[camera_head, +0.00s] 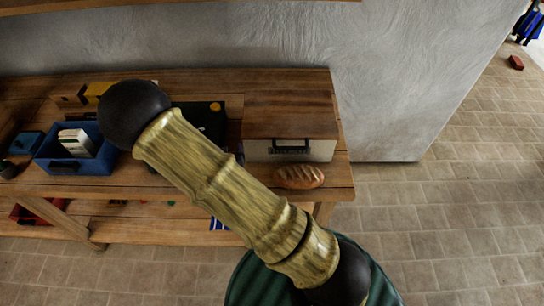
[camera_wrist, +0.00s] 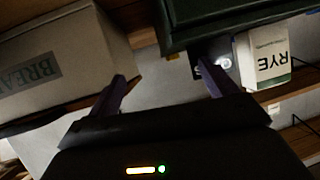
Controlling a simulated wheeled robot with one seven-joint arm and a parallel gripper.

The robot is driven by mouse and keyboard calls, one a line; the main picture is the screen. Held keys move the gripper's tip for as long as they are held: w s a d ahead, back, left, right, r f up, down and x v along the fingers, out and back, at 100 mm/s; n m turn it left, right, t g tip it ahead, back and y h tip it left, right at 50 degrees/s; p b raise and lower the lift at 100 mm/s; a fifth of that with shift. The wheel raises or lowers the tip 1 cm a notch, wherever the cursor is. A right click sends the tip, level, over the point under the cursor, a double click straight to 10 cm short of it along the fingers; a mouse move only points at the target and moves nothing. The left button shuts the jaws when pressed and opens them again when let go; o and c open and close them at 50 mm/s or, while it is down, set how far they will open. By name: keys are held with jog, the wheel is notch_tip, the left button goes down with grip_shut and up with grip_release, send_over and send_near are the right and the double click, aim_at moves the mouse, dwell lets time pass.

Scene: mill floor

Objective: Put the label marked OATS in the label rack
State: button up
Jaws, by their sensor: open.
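In the wrist view my gripper (camera_wrist: 162,72) is open, with its two purple fingers apart and nothing between them. A small dark piece with pale marks (camera_wrist: 222,64) shows beside the right finger, which partly covers it; I cannot read it fully. Next to it is a white and green block marked RYE (camera_wrist: 265,58). I cannot make out a label that clearly reads OATS, and I cannot pick out the label rack with certainty. In the head view my arm hides the middle of the bench and most of my gripper.
The wooden bench (camera_head: 342,172) carries a bread box (camera_head: 312,150), a loaf (camera_head: 299,177), a dark green box (camera_head: 213,115) and a blue bin (camera_head: 92,166) holding pale items. The bread box (camera_wrist: 70,65) also stands left of my fingers in the wrist view.

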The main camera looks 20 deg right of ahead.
jog(key=s+d+r+n+g+y, duration=0.1)
jog(key=s+d+r+g, duration=0.4)
jog(key=s, duration=0.3)
jog(key=s+d+r+n+g+y, duration=0.1)
jog(key=s+d+r+n+g, duration=0.1)
jog(key=s+d+r+g, duration=0.3)
jog(key=s+r, duration=0.3)
jog(key=shift+s, duration=0.35)
jog(key=shift+o, duration=0.4)
jog(key=shift+d, duration=0.1)
